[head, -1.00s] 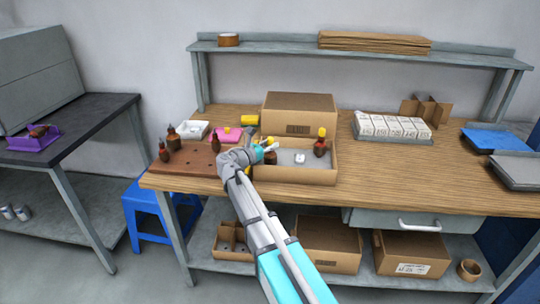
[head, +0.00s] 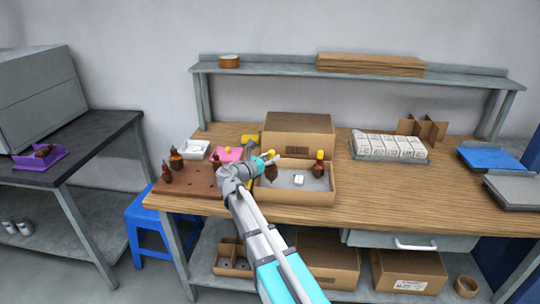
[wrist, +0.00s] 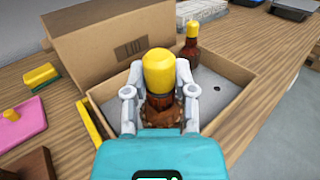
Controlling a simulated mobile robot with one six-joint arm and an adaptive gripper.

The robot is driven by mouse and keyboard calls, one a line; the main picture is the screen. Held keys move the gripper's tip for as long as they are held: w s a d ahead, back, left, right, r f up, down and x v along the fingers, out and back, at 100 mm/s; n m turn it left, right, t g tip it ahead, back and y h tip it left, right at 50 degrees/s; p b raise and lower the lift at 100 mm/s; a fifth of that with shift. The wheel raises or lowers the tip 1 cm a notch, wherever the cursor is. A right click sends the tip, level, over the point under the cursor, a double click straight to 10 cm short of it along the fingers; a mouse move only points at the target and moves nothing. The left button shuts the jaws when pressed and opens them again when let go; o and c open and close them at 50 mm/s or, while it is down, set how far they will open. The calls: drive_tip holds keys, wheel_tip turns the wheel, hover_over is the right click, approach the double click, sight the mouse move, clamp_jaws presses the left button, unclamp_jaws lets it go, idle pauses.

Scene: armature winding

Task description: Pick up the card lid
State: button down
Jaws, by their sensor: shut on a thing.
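The card lid (head: 298,122) looks to be the large brown cardboard box shape standing behind the open carton, with a dark printed mark on its front. It also fills the upper left of the wrist view (wrist: 115,25). My gripper (head: 267,163) is in front of it, over the left part of the open carton (head: 325,197). In the wrist view my gripper (wrist: 158,95) is shut on a dark brown armature with a yellow top (wrist: 158,70). The lid is apart from my fingers. The armature's lower end is hidden by the gripper.
A brown holed board (head: 185,182) with dark armatures lies at left. The right bench front is clear.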

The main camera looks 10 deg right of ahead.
sight(273, 152)
drive_tip(key=s+r+p, duration=0.2)
drive_tip(key=r, duration=0.1)
drive_tip(key=shift+s+r+p, duration=0.3)
drive_tip(key=shift+p, duration=0.05)
drive_tip(key=s+r+p, duration=0.3)
drive_tip(key=s, duration=0.6)
drive_tip(key=shift+r+p, duration=0.4)
wheel_tip(273, 152, up, 2)
drive_tip(key=shift+r+g+p, duration=0.2)
drive_tip(key=shift+g+p, duration=0.1)
drive_tip(key=shift+p, duration=0.9)
drive_tip(key=shift+f, duration=0.1)
